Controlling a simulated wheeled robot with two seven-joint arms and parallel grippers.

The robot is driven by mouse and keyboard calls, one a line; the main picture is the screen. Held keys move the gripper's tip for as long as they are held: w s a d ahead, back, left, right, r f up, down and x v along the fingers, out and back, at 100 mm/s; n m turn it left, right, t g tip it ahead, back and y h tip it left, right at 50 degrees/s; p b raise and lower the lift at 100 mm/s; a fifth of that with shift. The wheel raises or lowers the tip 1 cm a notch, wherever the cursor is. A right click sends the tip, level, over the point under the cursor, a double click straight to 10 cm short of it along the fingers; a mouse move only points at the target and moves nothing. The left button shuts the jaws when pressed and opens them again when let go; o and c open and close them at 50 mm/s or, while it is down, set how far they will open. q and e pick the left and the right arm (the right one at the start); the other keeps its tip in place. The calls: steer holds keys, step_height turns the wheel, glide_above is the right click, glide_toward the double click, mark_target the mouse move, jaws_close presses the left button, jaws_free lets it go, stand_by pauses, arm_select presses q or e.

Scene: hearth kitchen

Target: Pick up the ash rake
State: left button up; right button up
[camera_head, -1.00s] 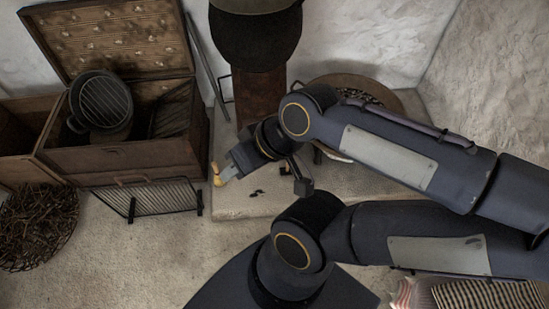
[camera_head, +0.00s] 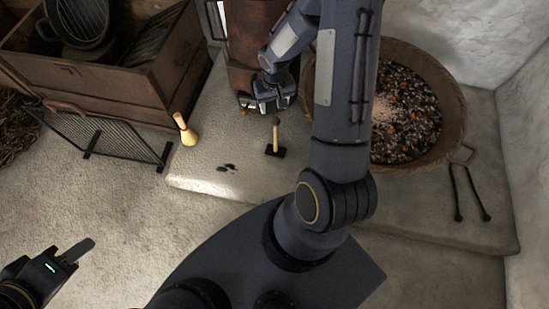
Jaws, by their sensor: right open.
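The ash rake (camera_head: 275,139) seems to be the small tool with a pale wooden handle and a black head on the stone slab. Its head rests on the slab and its handle points away from me. My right gripper (camera_head: 265,104) is open, beyond the rake and slightly left of it, in front of the stove's base. It appears apart from the rake. My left gripper (camera_head: 74,252) is at the lower left over the floor, far from the rake; its finger gap is not clear.
A yellow wooden-handled object (camera_head: 185,130) stands at the slab's left edge, by a black grate (camera_head: 110,140) and wooden chest (camera_head: 110,85). A round basin of embers (camera_head: 405,110) stands right of my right arm. Black tongs (camera_head: 468,195) lie at the right. Dark bits (camera_head: 227,168) lie on the slab.

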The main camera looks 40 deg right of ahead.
mark_target(276, 120)
steer(key=f, duration=0.2)
steer(key=f+b, duration=0.1)
steer(key=f, duration=0.2)
steer(key=d+f+b, duration=0.1)
steer(key=f, duration=0.2)
steer(key=shift+f, duration=0.25)
step_height(276, 120, down, 5)
steer(key=shift+w+r+b, duration=0.1)
steer(key=shift+b, duration=1.15)
arm_select(q)
steer(key=f, duration=0.5)
steer(key=shift+d+f, duration=0.2)
steer(key=shift+f, duration=0.15)
arm_select(e)
steer(key=shift+c, duration=0.4)
steer(key=c, duration=0.9)
